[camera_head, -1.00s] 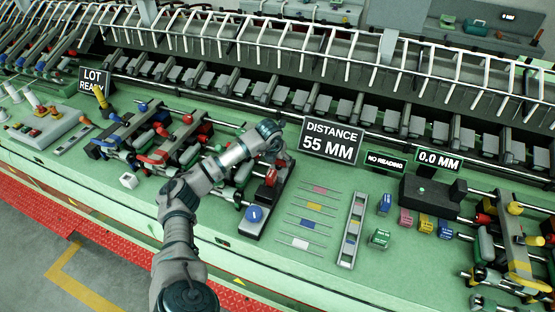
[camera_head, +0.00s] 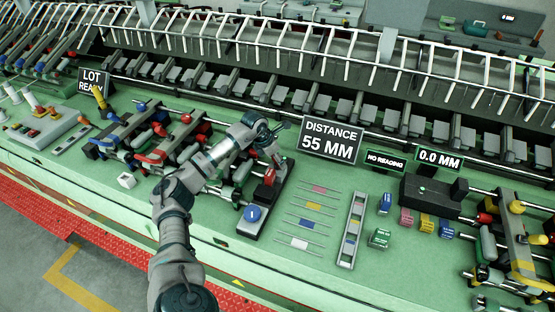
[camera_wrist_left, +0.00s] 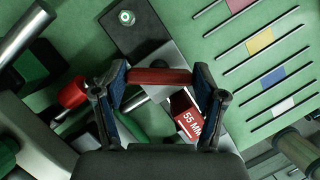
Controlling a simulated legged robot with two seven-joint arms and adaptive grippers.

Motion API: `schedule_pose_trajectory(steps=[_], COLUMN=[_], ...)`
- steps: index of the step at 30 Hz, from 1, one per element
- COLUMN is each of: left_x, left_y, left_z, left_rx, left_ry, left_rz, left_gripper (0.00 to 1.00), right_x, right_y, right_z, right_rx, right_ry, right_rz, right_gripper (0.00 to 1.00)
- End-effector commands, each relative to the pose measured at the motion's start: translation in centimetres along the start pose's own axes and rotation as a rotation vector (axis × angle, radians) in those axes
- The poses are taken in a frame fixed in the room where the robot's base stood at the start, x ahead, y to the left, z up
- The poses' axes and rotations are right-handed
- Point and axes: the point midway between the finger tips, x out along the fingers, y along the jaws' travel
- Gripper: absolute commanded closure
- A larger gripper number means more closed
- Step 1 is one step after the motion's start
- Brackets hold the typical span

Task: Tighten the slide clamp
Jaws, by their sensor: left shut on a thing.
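Just below the bar is a red block labelled 55 MM (camera_wrist_left: 188,118), which also shows as a red block (camera_head: 269,177) in the head view. A sign (camera_head: 331,139) reads DISTANCE 55 MM. My right gripper is not in view.
Rods, red knobs and green cylinders (camera_head: 225,180) crowd the left of the rail. To its right lie thin rods with coloured tags (camera_head: 313,207), a long slotted tray (camera_head: 352,230) and small coloured blocks (camera_head: 405,217). Displays read NO READING (camera_head: 386,162) and 0.0 MM (camera_head: 438,159).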

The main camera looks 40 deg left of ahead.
Motion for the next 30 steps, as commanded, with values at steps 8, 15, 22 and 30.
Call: schedule_pose_trajectory(steps=[8,15,22,30], left_x=[-0.19,-0.19,-0.20,-0.18], left_y=[0.35,0.49,0.61,0.71], left_z=[-0.01,0.05,0.10,0.15], left_rx=[0.236,0.445,0.629,0.785], left_ry=[0.002,0.001,0.000,0.000], left_rz=[-0.098,-0.184,-0.257,-0.319], left_gripper=[0.64,0.64,0.64,0.64], right_x=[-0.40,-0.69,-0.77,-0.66], right_y=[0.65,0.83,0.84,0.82], right_z=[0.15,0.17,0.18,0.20], right_rx=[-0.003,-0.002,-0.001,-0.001], right_ry=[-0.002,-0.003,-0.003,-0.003], right_rz=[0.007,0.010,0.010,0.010], right_gripper=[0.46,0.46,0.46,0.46])
